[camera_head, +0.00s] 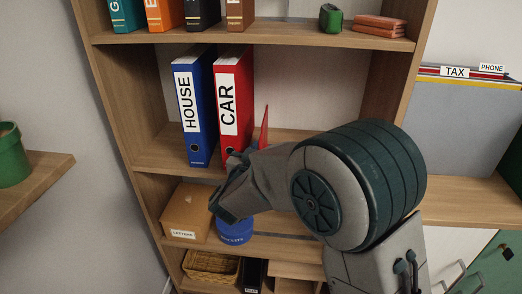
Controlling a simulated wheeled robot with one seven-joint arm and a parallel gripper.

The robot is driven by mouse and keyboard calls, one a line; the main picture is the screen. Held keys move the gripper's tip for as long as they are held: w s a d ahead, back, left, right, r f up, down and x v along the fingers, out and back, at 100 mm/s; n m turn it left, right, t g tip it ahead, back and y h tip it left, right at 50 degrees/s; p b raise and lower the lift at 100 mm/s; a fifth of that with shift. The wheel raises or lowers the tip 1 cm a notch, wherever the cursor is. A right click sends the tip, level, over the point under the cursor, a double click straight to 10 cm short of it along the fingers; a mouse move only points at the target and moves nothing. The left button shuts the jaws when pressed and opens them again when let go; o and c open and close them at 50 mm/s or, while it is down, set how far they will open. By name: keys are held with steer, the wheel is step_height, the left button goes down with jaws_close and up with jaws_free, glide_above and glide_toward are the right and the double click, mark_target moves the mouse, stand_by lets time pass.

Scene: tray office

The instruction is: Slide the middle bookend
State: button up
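A red bookend (264,128) stands on the middle shelf, just right of the red CAR binder (234,100). Only its thin upright part shows, and my arm hides its lower part. The blue HOUSE binder (197,110) stands left of the CAR binder, and both are upright. My gripper (229,185) is in front of the middle shelf's edge, below the CAR binder and lower left of the bookend. It appears apart from the bookend. Its dark finger parts show at the upper and lower ends of the hand, but the gap between them is hidden.
The middle shelf (290,135) is bare right of the bookend, up to the side wall. Below are a cardboard box (186,212), a blue tin (235,231) and a wicker basket (211,266). The upper shelf holds binders, a green object (330,18) and reddish stacked items (380,25).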

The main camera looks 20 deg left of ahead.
steer(key=s, duration=1.3)
steer(key=shift+s+a, duration=0.35)
steer(key=shift+s, duration=0.05)
